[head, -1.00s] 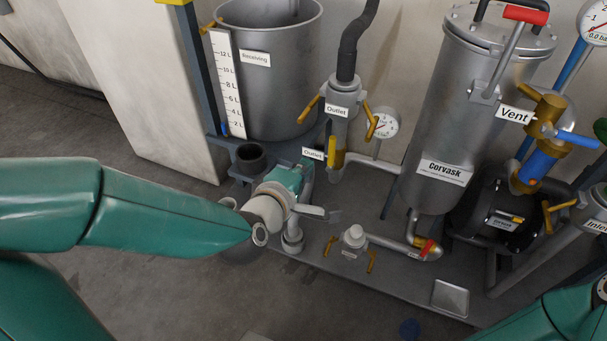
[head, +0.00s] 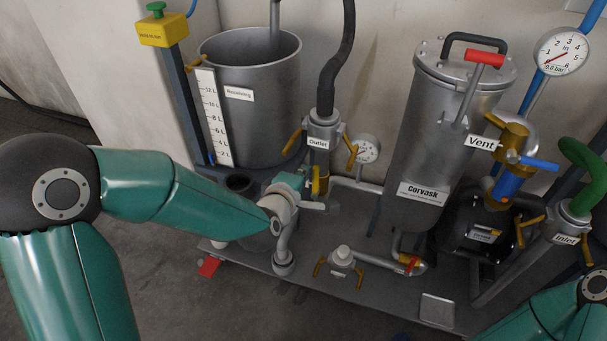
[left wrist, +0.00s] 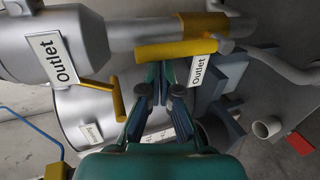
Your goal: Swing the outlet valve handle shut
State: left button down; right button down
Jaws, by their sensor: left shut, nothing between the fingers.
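The outlet valve's yellow handle (head: 321,180) is on the pipe below the filter head with the "Outlet" label (head: 318,143). In the left wrist view the handle (left wrist: 175,50) lies alongside the grey pipe (left wrist: 150,34), roughly parallel to it. A second "Outlet" tag (left wrist: 203,69) hangs by its end. My left gripper (left wrist: 160,70) is shut and empty, its tips right at the handle's side; I cannot tell whether they touch it. In the head view my left gripper (head: 304,184) is partly hidden behind its own wrist. My right gripper is out of view.
The receiving tank (head: 250,110) stands behind the left arm. The Corvask vessel (head: 430,150), vent valve (head: 513,138) and inlet pipe (head: 545,255) stand to the right. A gauge (head: 367,149) and a yellow wing clamp (head: 350,153) are close to the outlet. The skid's front is fairly open.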

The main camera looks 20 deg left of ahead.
pick_arm(q)
jog(key=shift+d+r, duration=0.25)
jog(key=shift+d, duration=0.65)
jog(key=shift+s+d, duration=0.1)
jog(key=shift+d, duration=0.9)
jog(key=shift+d+f+b, duration=0.25)
jog(key=shift+d+b, duration=0.05)
jog(key=shift+d, duration=0.45)
